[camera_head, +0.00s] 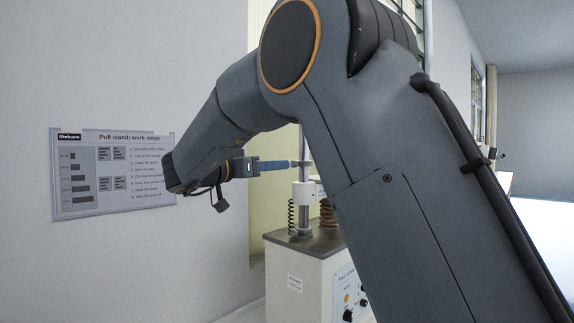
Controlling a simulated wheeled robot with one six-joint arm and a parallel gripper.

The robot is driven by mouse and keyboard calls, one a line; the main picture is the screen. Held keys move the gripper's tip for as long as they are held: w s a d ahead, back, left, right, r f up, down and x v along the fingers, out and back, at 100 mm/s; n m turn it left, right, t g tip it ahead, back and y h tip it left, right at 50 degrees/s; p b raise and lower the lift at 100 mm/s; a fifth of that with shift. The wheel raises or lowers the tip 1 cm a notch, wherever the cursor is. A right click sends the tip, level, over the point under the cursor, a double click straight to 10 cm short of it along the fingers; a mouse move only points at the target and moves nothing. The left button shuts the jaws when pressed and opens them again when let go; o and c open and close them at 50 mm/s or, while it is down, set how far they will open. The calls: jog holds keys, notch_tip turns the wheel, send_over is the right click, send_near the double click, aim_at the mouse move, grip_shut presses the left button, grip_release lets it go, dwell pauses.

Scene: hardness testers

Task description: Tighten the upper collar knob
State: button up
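The pull stand is a pale cabinet (291,268) with a thin upright metal column (304,148) on top. A small grey piece (302,164) sits on the column at fingertip height; I cannot tell for sure that it is the upper collar knob. A white block (304,194) is lower on the column. My gripper (288,165) points right, with its blue fingers level and their tips at or just beside the grey piece. The fingers are seen from the side, so their gap is hidden, and I cannot tell if they touch. My arm hides the stand's right part.
Dark coil springs (328,214) stand on the cabinet top beside the column. Dark knobs and an orange button (347,298) are on the cabinet's front panel. A work-steps poster (112,172) hangs on the left wall. The space between poster and stand looks free.

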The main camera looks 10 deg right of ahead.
aim_at(293, 164)
jog(key=p+x, duration=0.1)
jog(key=x, duration=0.5)
grip_shut()
